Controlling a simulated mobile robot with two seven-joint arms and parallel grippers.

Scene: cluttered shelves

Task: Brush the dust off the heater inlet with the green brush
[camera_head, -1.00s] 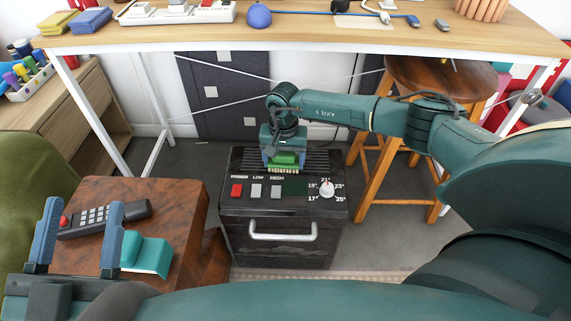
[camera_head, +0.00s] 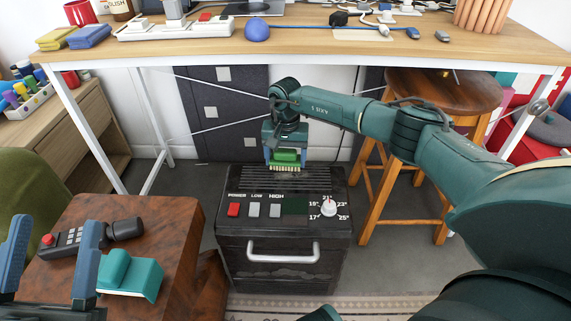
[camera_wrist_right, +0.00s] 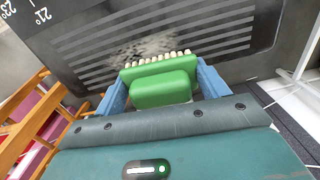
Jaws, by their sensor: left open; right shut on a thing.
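In the right wrist view, a pale grey dust patch (camera_wrist_right: 140,48) lies on the inlet slats (camera_wrist_right: 220,38). My right gripper (camera_head: 285,157) is shut on the green brush (camera_wrist_right: 160,84), which also shows in the head view (camera_head: 286,155). The bristles point at the inlet beside the dust; I cannot tell whether they touch. My left gripper (camera_head: 50,262) is open and empty at the lower left.
A wooden side table (camera_head: 185,225) at the left holds a black remote-like device (camera_head: 85,238) and a teal object (camera_head: 130,275). A wooden stool (camera_head: 440,92) stands at the right. The desk (camera_head: 300,48) spans above, with a power strip (camera_head: 175,28) on it.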

